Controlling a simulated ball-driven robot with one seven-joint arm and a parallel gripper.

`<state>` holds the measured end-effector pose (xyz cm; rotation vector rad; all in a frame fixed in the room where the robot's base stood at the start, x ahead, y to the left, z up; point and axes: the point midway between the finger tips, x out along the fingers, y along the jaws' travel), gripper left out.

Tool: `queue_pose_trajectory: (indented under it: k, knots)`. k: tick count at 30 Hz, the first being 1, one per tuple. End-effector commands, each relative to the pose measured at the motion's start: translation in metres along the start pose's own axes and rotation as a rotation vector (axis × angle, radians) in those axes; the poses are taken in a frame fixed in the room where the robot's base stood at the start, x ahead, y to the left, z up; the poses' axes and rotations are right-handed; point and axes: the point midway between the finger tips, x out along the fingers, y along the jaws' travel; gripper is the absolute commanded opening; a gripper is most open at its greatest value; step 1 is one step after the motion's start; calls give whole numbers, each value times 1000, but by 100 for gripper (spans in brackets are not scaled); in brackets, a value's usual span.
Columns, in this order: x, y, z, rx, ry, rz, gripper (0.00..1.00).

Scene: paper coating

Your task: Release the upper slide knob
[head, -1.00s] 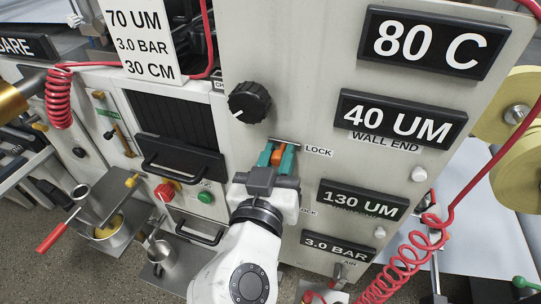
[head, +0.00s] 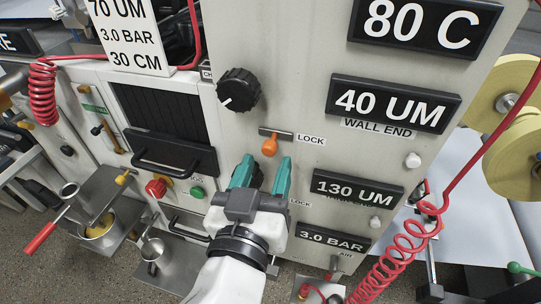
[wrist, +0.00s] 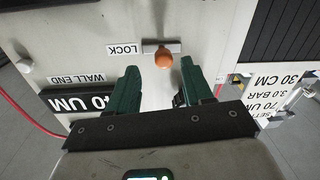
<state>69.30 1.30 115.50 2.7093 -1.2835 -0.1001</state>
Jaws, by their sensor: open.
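The upper slide knob is a small orange knob (head: 269,147) on a dark slot beside the upper LOCK label, on the light panel. In the head view it stands clear, just above my gripper's fingertips. My gripper (head: 262,170) has teal fingers that are spread apart with nothing between them. In the wrist view the orange knob (wrist: 163,61) lies beyond the gap between the fingertips (wrist: 157,84), untouched. A lower LOCK label is partly hidden by my gripper in the head view.
A black dial (head: 238,90) is above left of the knob. Display plates such as 40 UM (head: 393,103) and 130 UM (head: 357,188) are to the right. A red coiled hose (head: 400,247) hangs at the lower right. A black vent with handle (head: 165,130) is at left.

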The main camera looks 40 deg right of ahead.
Motion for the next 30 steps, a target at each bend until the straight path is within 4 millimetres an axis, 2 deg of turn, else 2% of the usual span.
queue_pose_trajectory:
  k: [4, 10, 15, 30]
  knots:
    - [-28, -1, 2, 2, 0, -4, 51]
    - [-51, 0, 1, 1, 0, 0, 51]
    - [-57, 0, 0, 1, -1, 0, 51]
    - [-56, 1, 0, 0, -1, 1, 51]
